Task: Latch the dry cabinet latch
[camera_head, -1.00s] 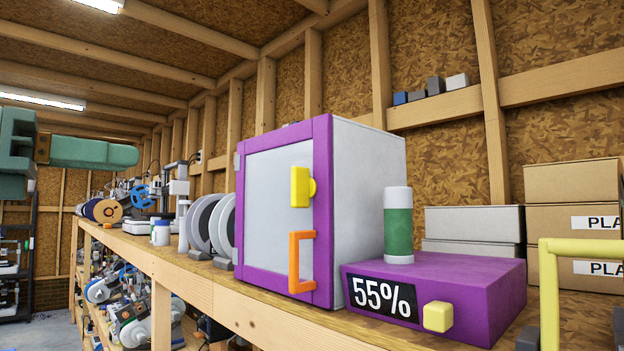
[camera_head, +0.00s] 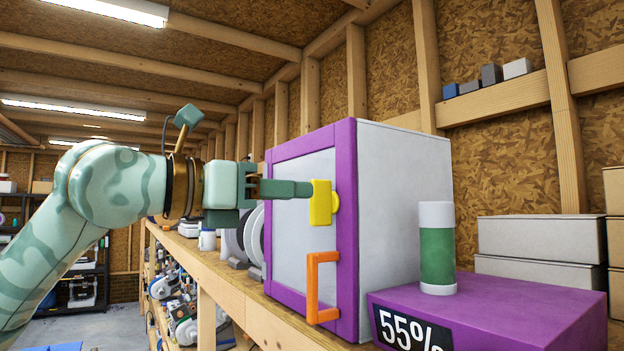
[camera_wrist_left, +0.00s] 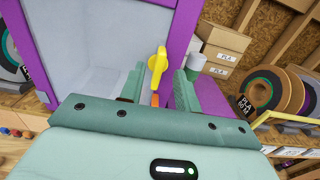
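The dry cabinet (camera_head: 400,200) is a white box with a purple-framed, pale door (camera_head: 290,245) that looks closed. The yellow latch (camera_head: 321,212) stands upright on the door's right frame, above an orange handle (camera_head: 312,285). My left gripper (camera_head: 303,188) reaches in from the left, its fingers at the latch's upper left edge; contact is unclear. In the left wrist view its fingers (camera_wrist_left: 160,82) are apart, with the yellow latch (camera_wrist_left: 157,66) ahead in the gap and nothing held. Part of the orange handle (camera_wrist_left: 155,100) shows below it. My right gripper is out of view.
A purple box (camera_head: 500,305) reading 55% stands right of the cabinet, with a green and white bottle (camera_head: 437,250) on top. Grey boxes (camera_head: 535,240) are behind it. Spools (camera_head: 252,235) stand left of the cabinet on the wooden shelf (camera_head: 225,290).

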